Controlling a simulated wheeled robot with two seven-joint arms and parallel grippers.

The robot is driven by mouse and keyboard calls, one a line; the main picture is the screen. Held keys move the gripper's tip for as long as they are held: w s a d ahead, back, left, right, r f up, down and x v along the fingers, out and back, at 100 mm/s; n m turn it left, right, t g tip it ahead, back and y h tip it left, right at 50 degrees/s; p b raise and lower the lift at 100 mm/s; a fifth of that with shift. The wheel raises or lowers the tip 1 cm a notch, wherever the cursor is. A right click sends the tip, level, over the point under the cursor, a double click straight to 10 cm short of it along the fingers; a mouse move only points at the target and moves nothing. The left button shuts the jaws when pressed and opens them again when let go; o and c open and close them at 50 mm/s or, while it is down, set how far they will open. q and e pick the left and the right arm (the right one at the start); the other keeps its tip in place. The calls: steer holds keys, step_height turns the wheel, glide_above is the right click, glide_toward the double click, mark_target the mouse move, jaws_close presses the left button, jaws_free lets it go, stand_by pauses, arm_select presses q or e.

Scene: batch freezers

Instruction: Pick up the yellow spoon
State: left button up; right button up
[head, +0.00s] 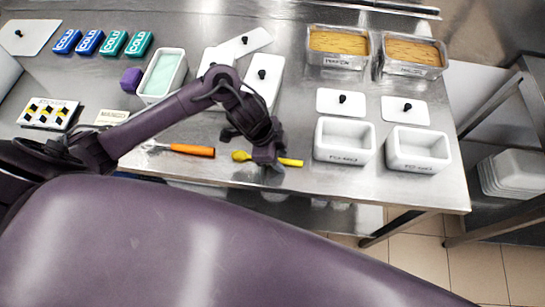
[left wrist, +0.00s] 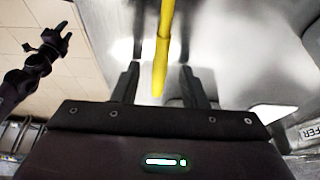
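The yellow spoon (head: 291,162) lies on the steel table near its front edge, with its bowl to the left of my left gripper and its handle end to the right. My left gripper (head: 265,158) is over the spoon's middle and hides that part. In the left wrist view the spoon (left wrist: 162,50) runs between the two fingers of the left gripper (left wrist: 158,86). The fingers are spread, with a gap on both sides of the spoon. My right gripper (left wrist: 58,40) shows at the left of the left wrist view, empty, its fingers apart, over the tiled floor.
An orange-handled tool (head: 192,150) lies just left of the spoon. Two empty white tubs (head: 345,153) (head: 419,163) stand to the right. A tub of pale green mix (head: 147,91), white lids (head: 264,75) and a purple block (head: 131,78) lie behind my left arm.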

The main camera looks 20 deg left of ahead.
arm_select(q)
jaws_close()
steer(key=shift+r, duration=0.1)
stand_by(0.4)
